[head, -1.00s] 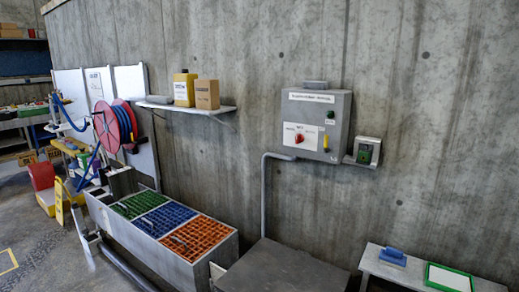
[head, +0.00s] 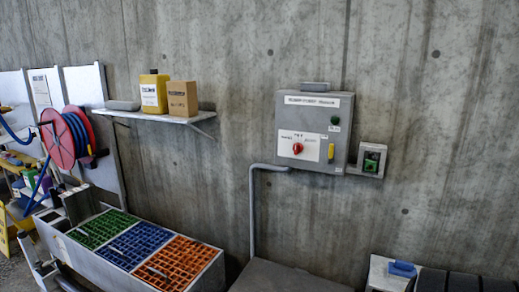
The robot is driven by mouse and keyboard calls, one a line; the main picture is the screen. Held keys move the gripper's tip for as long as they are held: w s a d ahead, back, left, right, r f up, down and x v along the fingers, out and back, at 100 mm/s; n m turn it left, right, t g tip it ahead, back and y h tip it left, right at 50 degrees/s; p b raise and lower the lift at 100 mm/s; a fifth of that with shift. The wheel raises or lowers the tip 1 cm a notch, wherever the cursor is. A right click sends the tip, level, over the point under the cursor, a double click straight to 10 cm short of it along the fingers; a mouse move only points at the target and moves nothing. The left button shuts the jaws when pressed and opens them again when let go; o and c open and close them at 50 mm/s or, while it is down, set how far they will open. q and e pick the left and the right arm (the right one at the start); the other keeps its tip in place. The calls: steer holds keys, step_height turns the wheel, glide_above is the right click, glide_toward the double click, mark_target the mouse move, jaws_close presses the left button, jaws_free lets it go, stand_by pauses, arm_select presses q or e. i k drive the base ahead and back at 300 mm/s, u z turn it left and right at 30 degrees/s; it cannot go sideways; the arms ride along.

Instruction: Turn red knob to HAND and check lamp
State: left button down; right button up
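The red knob (head: 297,148) sits on a white label plate on the front of the grey control box (head: 290,112), which is fixed to the concrete wall. The writing around the knob is too small to read, and I cannot tell its setting. A round green lamp (head: 334,120) is on the upper right of the box front, with a small label below it. It looks dark green; I cannot tell whether it is lit. A yellow part (head: 331,151) is on the box's right side. Neither of my grippers is recognizable in the head view.
A small box with a green part (head: 371,160) is right of the control box. A shelf (head: 190,118) holds a yellow canister (head: 155,93) and a carton (head: 182,98). Below are coloured grates (head: 138,244).

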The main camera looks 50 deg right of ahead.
mark_target(297, 147)
steer(key=z, duration=0.4)
steer(key=i, duration=0.75)
steer(key=z, duration=0.7)
